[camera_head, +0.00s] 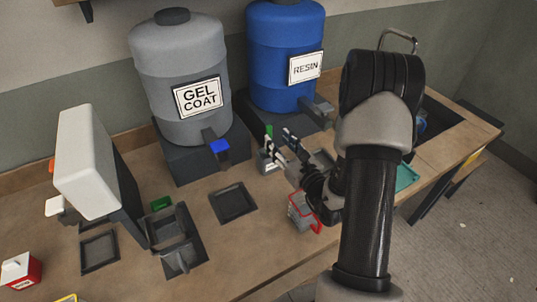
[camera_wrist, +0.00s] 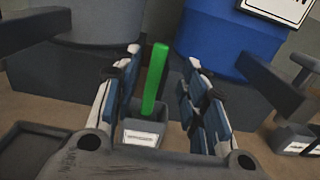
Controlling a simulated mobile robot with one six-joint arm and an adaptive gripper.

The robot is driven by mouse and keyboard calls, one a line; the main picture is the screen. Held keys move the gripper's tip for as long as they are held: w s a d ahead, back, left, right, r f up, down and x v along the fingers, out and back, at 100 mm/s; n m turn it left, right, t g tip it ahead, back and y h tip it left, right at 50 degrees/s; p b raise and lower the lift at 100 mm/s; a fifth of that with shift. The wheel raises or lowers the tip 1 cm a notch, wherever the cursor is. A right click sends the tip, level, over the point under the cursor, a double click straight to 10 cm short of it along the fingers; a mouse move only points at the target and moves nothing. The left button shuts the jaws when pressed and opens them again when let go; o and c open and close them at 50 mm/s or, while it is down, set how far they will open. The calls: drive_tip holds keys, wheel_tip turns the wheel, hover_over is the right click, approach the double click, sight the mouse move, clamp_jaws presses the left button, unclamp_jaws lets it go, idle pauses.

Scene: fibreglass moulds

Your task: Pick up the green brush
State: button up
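The green brush (camera_wrist: 154,80) shows as an upright green handle standing in a small grey holder (camera_wrist: 140,133) with a white label. Its lower end is hidden inside the holder. In the head view only a bit of the green brush (camera_head: 269,131) shows behind my fingers, above the grey holder (camera_head: 266,168). My gripper (camera_wrist: 163,58) is open, with its two fingers apart on either side of the handle in the wrist view. The handle looks nearer the left finger, with a gap to the right one. My gripper (camera_head: 280,142) reaches in from the right in the head view.
A grey gel coat tank (camera_head: 180,65) and a blue resin tank (camera_head: 285,50) stand on dark blocks behind, their taps jutting forward. A dark square tray (camera_head: 233,203) lies left of my gripper. A red-rimmed basket (camera_head: 303,212) is near the front edge below my wrist.

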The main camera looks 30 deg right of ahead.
sight(270, 133)
drive_tip(key=shift+w+a+b, duration=0.15)
drive_tip(key=shift+w+b, duration=0.15)
drive_tip(key=shift+w, duration=1.3)
drive_tip(key=shift+w+a+b, duration=0.1)
drive_tip(key=shift+w+b, duration=0.2)
drive_tip(key=shift+w, duration=1.25)
clamp_jaws()
